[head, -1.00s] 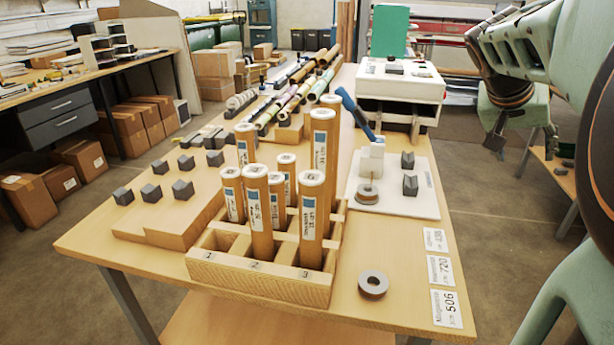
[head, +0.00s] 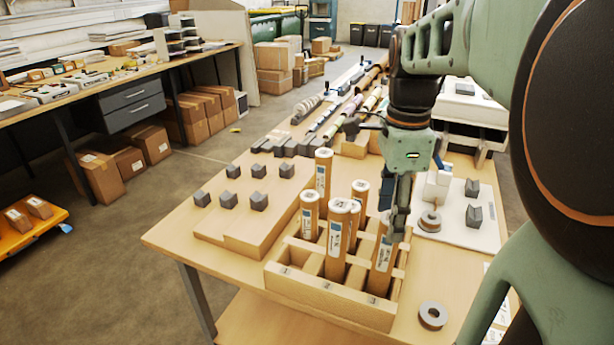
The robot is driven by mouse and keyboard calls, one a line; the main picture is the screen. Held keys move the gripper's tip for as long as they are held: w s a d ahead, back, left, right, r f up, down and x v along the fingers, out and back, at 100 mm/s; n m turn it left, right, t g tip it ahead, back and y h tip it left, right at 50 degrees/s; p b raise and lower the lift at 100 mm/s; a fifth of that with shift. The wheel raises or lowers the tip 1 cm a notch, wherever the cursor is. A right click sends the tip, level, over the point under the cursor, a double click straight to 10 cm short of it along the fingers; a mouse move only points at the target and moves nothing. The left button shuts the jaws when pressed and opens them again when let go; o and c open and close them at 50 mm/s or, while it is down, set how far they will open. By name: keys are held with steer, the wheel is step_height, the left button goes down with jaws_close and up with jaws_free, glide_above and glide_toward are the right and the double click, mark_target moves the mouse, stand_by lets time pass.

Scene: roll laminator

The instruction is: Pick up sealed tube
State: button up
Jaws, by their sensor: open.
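Several brown cardboard tubes with white end caps and labels stand upright in a wooden rack (head: 325,300) with numbered slots. Which one the task calls the sealed tube I cannot tell. My gripper (head: 397,225) points down at the rack's right side, its fingers open. It overlaps the top of the front right tube (head: 382,262) and hides its cap. Whether the fingers are around this tube or only in front of it I cannot tell. Another front tube (head: 337,242) stands to its left, with others behind, including a tall one (head: 323,180) at the back.
A grey ring (head: 432,315) lies on the table right of the rack. A white board (head: 460,232) behind it carries grey blocks and another ring. Left of the rack, a wooden board (head: 240,222) holds several grey blocks. More rolls lie at the back.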

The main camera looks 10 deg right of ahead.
mark_target(385, 234)
steer(key=shift+a+f, duration=0.25)
step_height(385, 234, down, 5)
steer(key=shift+d+r, duration=0.15)
steer(key=f, duration=0.3)
steer(key=d+f, duration=0.1)
steer(key=f, duration=0.1)
steer(key=shift+f, duration=0.3)
steer(key=c, duration=1.3)
steer(key=shift+w, duration=0.1)
steer(key=shift+c, duration=0.4)
steer(key=shift+r, duration=0.1)
